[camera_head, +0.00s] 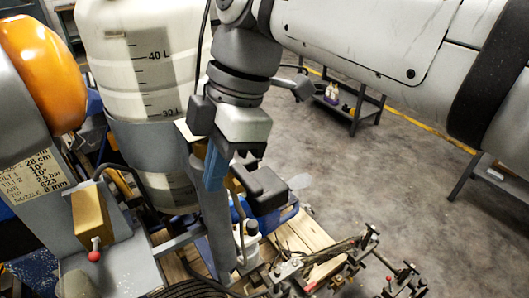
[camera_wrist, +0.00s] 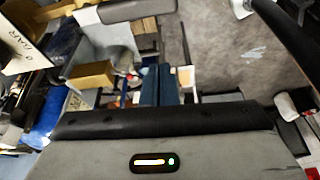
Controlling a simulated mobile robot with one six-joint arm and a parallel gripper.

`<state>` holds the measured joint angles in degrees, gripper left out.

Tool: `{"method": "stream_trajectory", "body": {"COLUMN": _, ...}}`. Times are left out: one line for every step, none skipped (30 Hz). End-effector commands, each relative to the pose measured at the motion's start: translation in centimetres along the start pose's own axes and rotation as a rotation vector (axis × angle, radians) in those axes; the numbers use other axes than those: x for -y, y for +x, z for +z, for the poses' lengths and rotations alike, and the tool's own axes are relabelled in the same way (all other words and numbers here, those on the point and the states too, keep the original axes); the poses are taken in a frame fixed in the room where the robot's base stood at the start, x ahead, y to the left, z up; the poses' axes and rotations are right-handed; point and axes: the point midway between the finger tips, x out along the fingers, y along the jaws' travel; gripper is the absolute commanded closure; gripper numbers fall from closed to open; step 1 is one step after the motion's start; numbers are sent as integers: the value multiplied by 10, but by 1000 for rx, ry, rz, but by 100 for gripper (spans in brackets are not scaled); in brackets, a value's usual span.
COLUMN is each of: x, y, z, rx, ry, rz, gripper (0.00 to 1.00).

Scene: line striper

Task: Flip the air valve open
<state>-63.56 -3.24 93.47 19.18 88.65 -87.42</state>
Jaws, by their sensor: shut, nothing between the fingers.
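The likely air valve is a small fitting with a red knob (camera_head: 94,256), low at the left in the head view beside a brass-coloured block (camera_head: 90,215). Whether its lever is open or closed I cannot tell. In the wrist view the same block (camera_wrist: 92,75) lies left of the fingers, with a small reddish fitting (camera_wrist: 132,77) between them. My gripper (camera_head: 212,184) is shut and empty, its blue fingers pointing down, to the right of the knob and apart from it in the head view. Its fingers also show in the wrist view (camera_wrist: 159,70).
A white tank (camera_head: 145,60) with litre marks stands behind, left of my arm. An orange rounded part (camera_head: 42,70) and a label plate (camera_head: 40,175) are at the left. A grey upright post (camera_head: 216,235) stands below my gripper. Open concrete floor (camera_head: 400,175) lies right.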

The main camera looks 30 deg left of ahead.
Motion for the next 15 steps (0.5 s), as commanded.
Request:
{"method": "stream_trajectory", "body": {"x": -2, "y": -13, "z": 1, "rx": 0, "ry": 2, "rz": 4, "gripper": 100}}
{"method": "stream_trajectory", "body": {"x": -2, "y": -19, "z": 1, "rx": 0, "ry": 3, "rz": 2, "gripper": 100}}
{"method": "stream_trajectory", "body": {"x": -2, "y": -28, "z": 1, "rx": 0, "ry": 3, "rz": 2, "gripper": 100}}
{"method": "stream_trajectory", "body": {"x": -2, "y": -34, "z": 1, "rx": 0, "ry": 2, "rz": 2, "gripper": 100}}
{"method": "stream_trajectory", "body": {"x": -2, "y": -39, "z": 1, "rx": 0, "ry": 2, "rz": 1, "gripper": 100}}
{"method": "stream_trajectory", "body": {"x": -3, "y": -46, "z": 1, "rx": 0, "ry": 3, "rz": 2, "gripper": 100}}
{"method": "stream_trajectory", "body": {"x": -3, "y": -50, "z": 1, "rx": 0, "ry": 3, "rz": 0, "gripper": 100}}
{"method": "stream_trajectory", "body": {"x": -3, "y": -54, "z": 1, "rx": 0, "ry": 3, "rz": 1, "gripper": 100}}
{"method": "stream_trajectory", "body": {"x": -3, "y": -58, "z": 1, "rx": 0, "ry": 3, "rz": 0, "gripper": 100}}
{"method": "stream_trajectory", "body": {"x": -3, "y": -62, "z": 1, "rx": 0, "ry": 3, "rz": -1, "gripper": 100}}
{"method": "stream_trajectory", "body": {"x": -3, "y": -64, "z": 1, "rx": 0, "ry": 3, "rz": 0, "gripper": 100}}
{"method": "stream_trajectory", "body": {"x": -3, "y": -66, "z": 1, "rx": 0, "ry": 3, "rz": -1, "gripper": 100}}
{"method": "stream_trajectory", "body": {"x": -3, "y": -67, "z": 1, "rx": 0, "ry": 3, "rz": -1, "gripper": 100}}
{"method": "stream_trajectory", "body": {"x": -3, "y": -68, "z": 1, "rx": 0, "ry": 3, "rz": -1, "gripper": 100}}
{"method": "stream_trajectory", "body": {"x": -2, "y": -69, "z": 2, "rx": 0, "ry": 3, "rz": -1, "gripper": 100}}
